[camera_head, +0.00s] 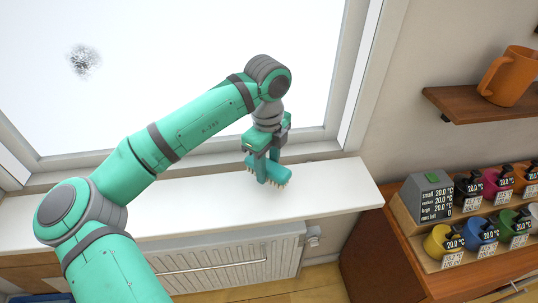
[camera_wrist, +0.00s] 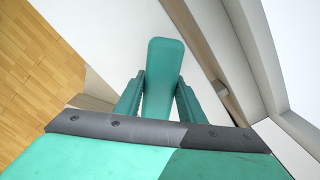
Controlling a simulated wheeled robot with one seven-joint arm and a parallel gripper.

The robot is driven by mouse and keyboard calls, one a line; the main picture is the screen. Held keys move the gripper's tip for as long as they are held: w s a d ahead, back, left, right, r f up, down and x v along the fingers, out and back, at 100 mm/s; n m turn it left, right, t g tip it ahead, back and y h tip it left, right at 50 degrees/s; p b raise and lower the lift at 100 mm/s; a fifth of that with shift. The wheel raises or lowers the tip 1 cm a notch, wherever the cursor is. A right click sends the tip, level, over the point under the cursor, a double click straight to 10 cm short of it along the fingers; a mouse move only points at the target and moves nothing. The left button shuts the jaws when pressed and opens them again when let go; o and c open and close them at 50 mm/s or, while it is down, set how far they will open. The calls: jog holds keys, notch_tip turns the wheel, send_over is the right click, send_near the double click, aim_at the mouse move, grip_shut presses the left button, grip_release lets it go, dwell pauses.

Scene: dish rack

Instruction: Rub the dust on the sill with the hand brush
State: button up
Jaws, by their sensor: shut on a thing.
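My gripper (camera_head: 266,168) is shut on the hand brush (camera_head: 279,175), a teal brush with pale bristles along its lower edge. The brush is over the right part of the white sill (camera_head: 335,185), bristles down; whether they touch it I cannot tell. In the wrist view the teal brush (camera_wrist: 162,65) stands between the two fingers of my gripper (camera_wrist: 158,100). I see no dust on the visible parts of the sill; my arm hides some of its left part. A grey speckled patch (camera_head: 84,61) shows at the window pane, not on the sill.
The window frame (camera_head: 310,140) rises behind the sill. A white radiator (camera_head: 225,262) is below it. At right are a wooden cabinet (camera_head: 375,255) with several coloured, labelled weights and a scale-like box (camera_head: 428,197), and a shelf (camera_head: 470,106) with an orange mug (camera_head: 510,78).

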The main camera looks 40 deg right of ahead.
jog(key=shift+w+r, duration=0.2)
jog(key=shift+r, duration=1.35)
jog(key=shift+a+r, duration=0.2)
jog(key=shift+r, duration=0.3)
jog(key=shift+s+d, duration=0.3)
jog(key=shift+s, duration=0.05)
jog(key=shift+w+a, duration=0.15)
